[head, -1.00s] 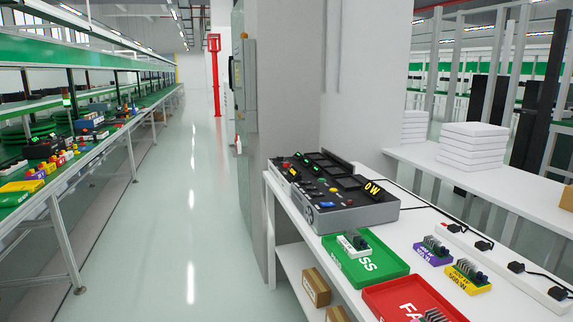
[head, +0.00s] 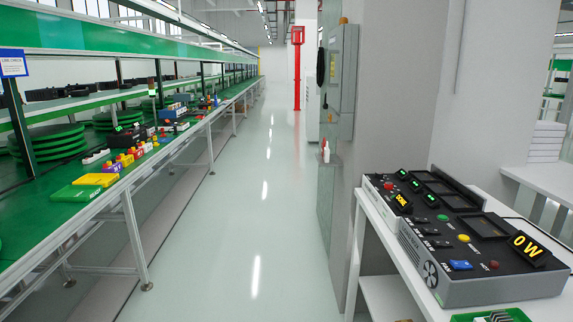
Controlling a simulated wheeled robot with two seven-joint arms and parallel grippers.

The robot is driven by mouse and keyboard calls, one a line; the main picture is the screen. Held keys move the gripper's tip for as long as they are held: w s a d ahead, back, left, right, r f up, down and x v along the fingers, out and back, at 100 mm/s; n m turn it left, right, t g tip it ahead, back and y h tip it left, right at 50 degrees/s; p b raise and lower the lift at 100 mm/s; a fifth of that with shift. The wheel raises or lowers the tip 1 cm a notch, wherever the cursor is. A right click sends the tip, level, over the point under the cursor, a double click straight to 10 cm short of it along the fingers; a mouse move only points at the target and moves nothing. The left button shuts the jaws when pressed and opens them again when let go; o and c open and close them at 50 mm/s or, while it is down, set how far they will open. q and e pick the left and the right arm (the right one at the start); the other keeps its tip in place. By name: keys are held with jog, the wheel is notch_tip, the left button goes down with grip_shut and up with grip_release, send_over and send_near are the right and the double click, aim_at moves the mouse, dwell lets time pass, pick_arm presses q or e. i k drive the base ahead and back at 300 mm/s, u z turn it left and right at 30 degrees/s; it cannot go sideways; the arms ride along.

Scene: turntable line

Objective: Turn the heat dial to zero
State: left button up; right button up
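No part that I can clearly tell as the heat dial shows. A grey and black test box (head: 500,291) stands on the white table at the right, with a yellow "0 W" display (head: 528,245) on top. A round spoked part (head: 430,274) sits on its near left side; I cannot tell whether it is a fan or a dial. A black device (head: 129,137) with a small green display stands on the left bench, too small to make out any dial. Neither of my grippers is in view.
A long green-topped bench (head: 60,225) runs along the left, with coloured blocks and stacked green discs (head: 52,142). A clear pale aisle (head: 245,240) lies in the middle. A grey pillar (head: 400,100) with a wall cabinet stands right of it. A green tray (head: 490,315) shows at the bottom.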

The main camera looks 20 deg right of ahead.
aim_at(388, 185)
jog(key=u, duration=0.15)
jog(key=i, duration=1.65)
jog(key=z, duration=0.5)
